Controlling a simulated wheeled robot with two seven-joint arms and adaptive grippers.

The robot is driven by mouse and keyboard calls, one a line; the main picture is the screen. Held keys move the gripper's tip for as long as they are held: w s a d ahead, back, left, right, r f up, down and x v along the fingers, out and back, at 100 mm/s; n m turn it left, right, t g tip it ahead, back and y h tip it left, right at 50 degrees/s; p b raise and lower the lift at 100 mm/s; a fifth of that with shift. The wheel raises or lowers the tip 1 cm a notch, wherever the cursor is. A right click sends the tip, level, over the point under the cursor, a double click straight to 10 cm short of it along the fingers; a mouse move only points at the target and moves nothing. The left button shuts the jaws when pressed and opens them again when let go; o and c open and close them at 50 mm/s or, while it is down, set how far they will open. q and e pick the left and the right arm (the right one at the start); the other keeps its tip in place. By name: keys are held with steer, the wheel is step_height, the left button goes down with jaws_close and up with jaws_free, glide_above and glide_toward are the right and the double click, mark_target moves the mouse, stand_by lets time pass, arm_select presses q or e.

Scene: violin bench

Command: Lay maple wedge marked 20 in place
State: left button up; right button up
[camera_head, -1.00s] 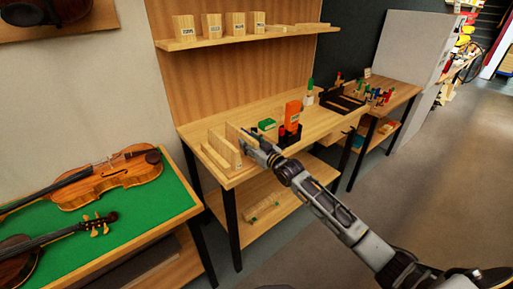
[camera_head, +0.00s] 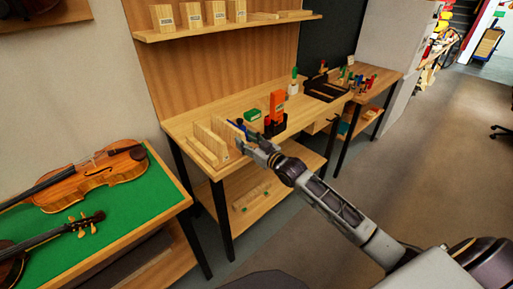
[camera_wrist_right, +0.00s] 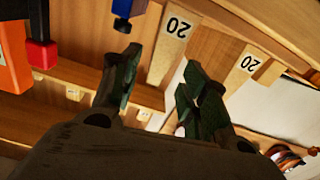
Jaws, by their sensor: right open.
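Pale wooden wedges (camera_head: 205,146) stand side by side at the left end of the workbench. My right gripper (camera_head: 243,141) is beside the right end of this group and hides part of it. In the right wrist view, one wedge labelled 20 (camera_wrist_right: 164,55) shows between the fingers of my open right gripper (camera_wrist_right: 160,75). I cannot tell whether the fingers touch it. A second piece labelled 20 (camera_wrist_right: 242,78) shows to its right. My left gripper is not in view.
An orange box (camera_head: 277,105), a green box (camera_head: 252,114) and a dark holder stand just right of the wedges. Labelled blocks (camera_head: 191,15) stand on the shelf above. Violins (camera_head: 90,180) lie on the green table at left.

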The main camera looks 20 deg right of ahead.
steer(key=shift+v, duration=1.05)
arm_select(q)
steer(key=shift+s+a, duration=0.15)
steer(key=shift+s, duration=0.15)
arm_select(e)
steer(key=shift+v, duration=1.6)
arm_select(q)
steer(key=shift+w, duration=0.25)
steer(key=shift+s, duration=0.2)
